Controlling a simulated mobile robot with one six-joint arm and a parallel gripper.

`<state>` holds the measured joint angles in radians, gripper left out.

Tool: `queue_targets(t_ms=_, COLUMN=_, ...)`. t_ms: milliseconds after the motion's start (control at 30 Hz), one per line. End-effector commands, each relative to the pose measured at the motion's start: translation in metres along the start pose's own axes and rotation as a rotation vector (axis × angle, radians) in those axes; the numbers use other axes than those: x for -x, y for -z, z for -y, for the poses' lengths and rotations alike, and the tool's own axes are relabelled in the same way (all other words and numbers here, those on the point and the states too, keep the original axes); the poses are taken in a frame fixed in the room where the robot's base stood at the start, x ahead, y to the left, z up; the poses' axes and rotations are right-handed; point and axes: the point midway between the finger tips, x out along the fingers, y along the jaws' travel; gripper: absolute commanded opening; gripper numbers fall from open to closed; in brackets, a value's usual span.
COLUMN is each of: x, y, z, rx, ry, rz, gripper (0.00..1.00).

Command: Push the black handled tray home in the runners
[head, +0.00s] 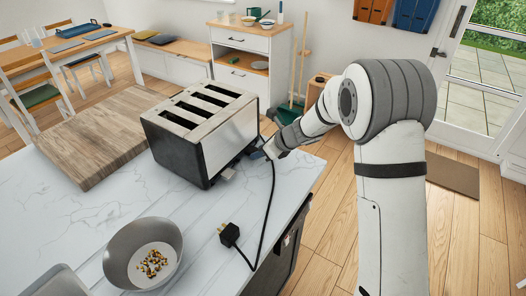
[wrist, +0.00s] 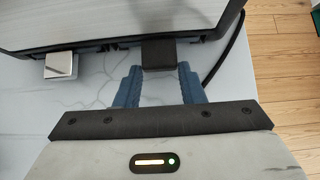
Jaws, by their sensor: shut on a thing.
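A silver and black toaster (head: 203,130) stands on the marble counter. In the wrist view, a black block-shaped handle (wrist: 158,55) sticks out low on the toaster's near side; I take it as the tray's handle. My gripper (wrist: 158,72) has its blue fingers on either side of this handle and is shut on it. The gripper also shows beside the toaster's right side in the head view (head: 260,152). A light square handle (wrist: 60,64) sticks out further left on the same side. The tray's body and the runners are hidden under the toaster.
A black cord with a plug (head: 229,234) lies on the counter close to my gripper. A grey bowl (head: 120,262) stands near the front, and a wooden board (head: 100,130) lies left of the toaster. The counter's edge is close on the right.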

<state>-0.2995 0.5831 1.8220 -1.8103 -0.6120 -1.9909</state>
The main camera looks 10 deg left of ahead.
Motion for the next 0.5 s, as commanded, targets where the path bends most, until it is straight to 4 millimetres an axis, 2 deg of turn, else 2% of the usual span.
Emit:
queue_targets(t_ms=100, x=-0.0013, y=-0.0017, z=-0.0002, rx=0.0, ry=0.0, rz=0.001, gripper=0.04)
queue_targets(t_ms=133, x=-0.0012, y=-0.0015, z=-0.0001, rx=0.0, ry=0.0, rz=0.001, gripper=0.38)
queue_targets(t_ms=400, x=-0.0012, y=-0.0012, z=-0.0001, rx=0.0, ry=0.0, rz=0.001, gripper=0.6)
queue_targets(t_ms=500, x=-0.0011, y=-0.0011, z=-0.0001, rx=-0.001, ry=0.0, rz=0.001, gripper=0.61)
